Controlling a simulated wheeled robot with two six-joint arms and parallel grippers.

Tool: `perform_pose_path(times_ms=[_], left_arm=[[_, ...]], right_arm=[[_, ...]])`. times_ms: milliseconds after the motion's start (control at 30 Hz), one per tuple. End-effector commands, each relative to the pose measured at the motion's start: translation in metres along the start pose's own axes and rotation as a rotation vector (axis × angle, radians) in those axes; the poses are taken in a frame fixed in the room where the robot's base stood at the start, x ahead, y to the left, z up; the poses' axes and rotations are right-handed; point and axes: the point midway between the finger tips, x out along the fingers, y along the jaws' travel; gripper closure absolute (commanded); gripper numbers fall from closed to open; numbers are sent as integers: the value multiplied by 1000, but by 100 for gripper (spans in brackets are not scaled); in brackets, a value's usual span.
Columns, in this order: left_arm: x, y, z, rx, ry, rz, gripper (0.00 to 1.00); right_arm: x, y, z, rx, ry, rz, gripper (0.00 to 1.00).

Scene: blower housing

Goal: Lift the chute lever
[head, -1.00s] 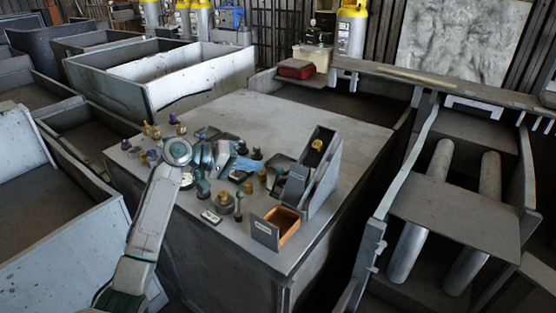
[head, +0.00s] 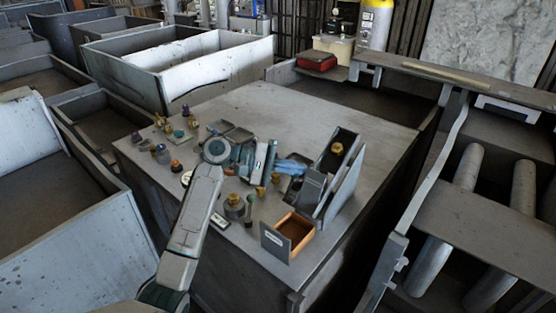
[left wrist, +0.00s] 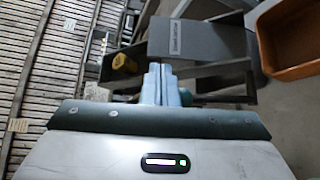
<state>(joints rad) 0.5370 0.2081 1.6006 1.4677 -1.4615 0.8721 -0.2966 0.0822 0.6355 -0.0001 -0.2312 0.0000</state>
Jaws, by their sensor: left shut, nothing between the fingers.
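The grey chute housing (head: 345,188) stands at the right front of the bench, with a brass knob (head: 337,149) in its upper part. The housing also shows in the left wrist view (left wrist: 200,42), with a labelled grey face and the brass knob (left wrist: 124,64) left of it. I cannot tell which part is the chute lever. My left gripper (head: 303,166) is shut and empty, just left of the housing. In the left wrist view its blue fingertips (left wrist: 160,70) are together and overlap the housing's near edge; contact is unclear. My right gripper is not in view.
A brown-lined open box (head: 300,225) with a labelled front is at the housing's foot; it shows at the right in the left wrist view (left wrist: 292,40). Several knobs and small controls crowd the bench's left front. The bench top (head: 320,115) behind is clear.

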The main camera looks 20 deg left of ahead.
Motion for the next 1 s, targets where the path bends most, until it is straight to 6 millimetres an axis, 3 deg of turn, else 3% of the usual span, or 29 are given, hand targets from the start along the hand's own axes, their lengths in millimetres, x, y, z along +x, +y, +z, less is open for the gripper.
perform_pose_path(times_ms=[200,567,1000], left_arm=[[14,0,0,-1,-1,0,100],[14,-2,0,7,1,5,100],[-4,-10,24,253,0,200,100]], right_arm=[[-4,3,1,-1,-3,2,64],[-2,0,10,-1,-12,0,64],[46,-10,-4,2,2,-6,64]])
